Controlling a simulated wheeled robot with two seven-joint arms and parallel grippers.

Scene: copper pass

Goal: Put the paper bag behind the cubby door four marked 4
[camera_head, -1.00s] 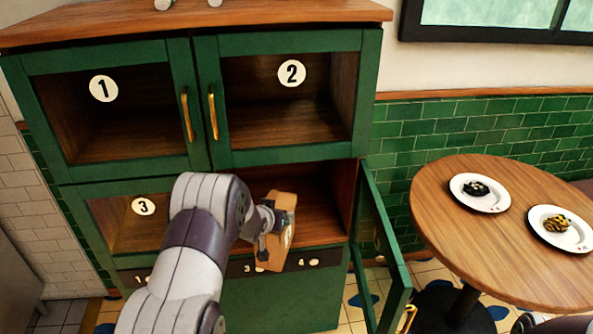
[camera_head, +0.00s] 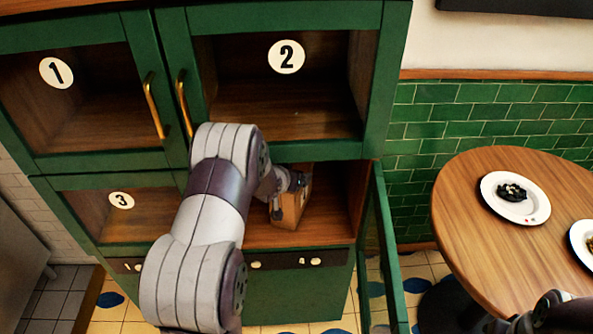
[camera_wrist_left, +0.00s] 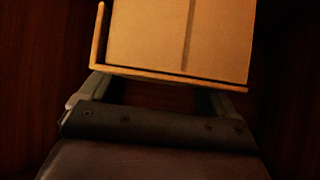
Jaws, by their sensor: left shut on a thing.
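The brown paper bag (camera_head: 291,203) is upright inside the open lower right cubby (camera_head: 330,225), beside the cubby marked 3 (camera_head: 121,200). My left gripper (camera_head: 290,182) is shut on the bag, and my arm hides part of the opening. The bag also fills the top of the left wrist view (camera_wrist_left: 180,35), between the fingers. Whether its base touches the shelf I cannot tell. The cubby's green door (camera_head: 382,250) stands swung open to the right; its number is not readable. My right gripper is not clearly visible; only a dark part of that arm shows at the lower right.
Cubby doors marked 1 (camera_head: 57,73) and 2 (camera_head: 286,57) are shut above. A round wooden table (camera_head: 470,225) with plates of food (camera_head: 515,198) stands to the right, close to the open door.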

